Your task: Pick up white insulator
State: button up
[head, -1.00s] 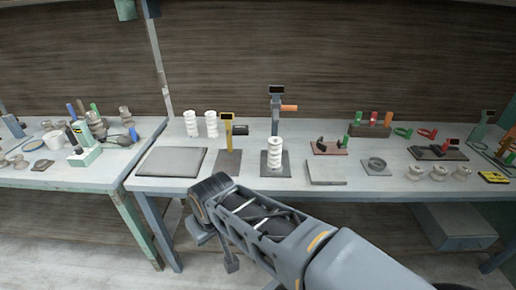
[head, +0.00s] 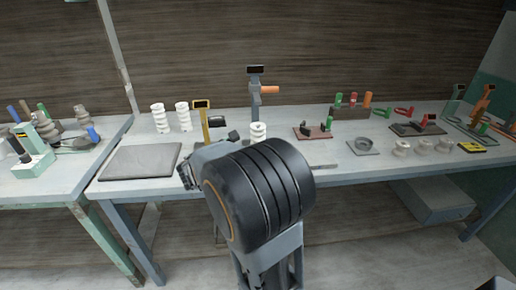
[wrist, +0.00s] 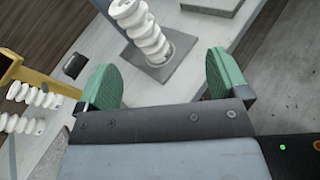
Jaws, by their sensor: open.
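A white ribbed insulator (wrist: 142,32) stands on a small grey plate in the wrist view, just beyond my gripper's fingertips and toward the left finger. Its top (head: 258,131) shows in the head view behind my arm, which hides the rest. My gripper (wrist: 164,78) is open, with two green-padded fingers apart and nothing between them. Two more white insulators, a left one (head: 160,118) and a right one (head: 183,116), stand at the back left of the grey table. In the wrist view they show at the left edge.
A yellow-post gauge (head: 203,122) stands left of the insulator on the plate; a grey post with an orange handle (head: 269,90) rises behind it. A dark flat mat (head: 140,162) lies at the table's left. Clamps and grey rings (head: 401,149) occupy the right.

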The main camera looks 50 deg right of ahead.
jog(key=w+d+n+t+h, duration=0.1)
jog(key=w+d+n+h, duration=0.1)
jog(key=w+n, duration=0.15)
send_near(258, 126)
jog(key=shift+n+t, duration=0.25)
jog(key=shift+t, duration=0.15)
jog(key=x, duration=0.4)
jog(key=shift+s+d+f, duration=0.1)
jog(key=shift+s+f, duration=0.1)
jog(key=shift+s, duration=0.05)
jog(key=shift+x, duration=3)
jog(key=shift+w, duration=0.1)
grip_shut()
